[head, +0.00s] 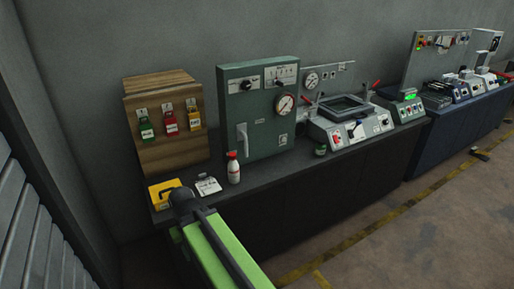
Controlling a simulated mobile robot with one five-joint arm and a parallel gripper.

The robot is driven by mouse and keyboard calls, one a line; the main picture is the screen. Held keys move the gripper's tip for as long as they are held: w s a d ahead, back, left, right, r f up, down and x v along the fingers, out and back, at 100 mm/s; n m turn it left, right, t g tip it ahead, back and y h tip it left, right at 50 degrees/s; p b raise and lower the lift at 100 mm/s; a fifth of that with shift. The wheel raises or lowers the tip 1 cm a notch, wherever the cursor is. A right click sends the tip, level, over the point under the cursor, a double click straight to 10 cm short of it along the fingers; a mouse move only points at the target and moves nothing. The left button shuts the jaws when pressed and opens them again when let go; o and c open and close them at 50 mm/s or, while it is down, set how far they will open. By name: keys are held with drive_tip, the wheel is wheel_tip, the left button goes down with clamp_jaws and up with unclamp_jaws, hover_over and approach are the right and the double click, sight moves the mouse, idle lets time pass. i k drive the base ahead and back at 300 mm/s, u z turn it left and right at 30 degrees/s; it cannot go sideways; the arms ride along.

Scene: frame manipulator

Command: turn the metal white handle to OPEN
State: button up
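A whitish metal handle (243,136) is on the front of the green cabinet (262,143), low on its left side. It hangs roughly vertical, with a short bend at its top. Any OPEN marking is too small to read. My green and black arm reaches in from the bottom of the head view. Its dark end, my gripper (183,202), is in front of the bench's left end, below and left of the handle and apart from it.
A wooden box (167,123) with colored padlocks stands left of the cabinet. A yellow case (166,193), a white card (208,186) and a white bottle with a red cap (233,167) stand on the dark bench before them. Grey consoles (349,124) stand to the right.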

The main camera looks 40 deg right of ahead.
sight(242, 133)
drive_tip(key=i, duration=1.5)
drive_tip(key=z, duration=0.05)
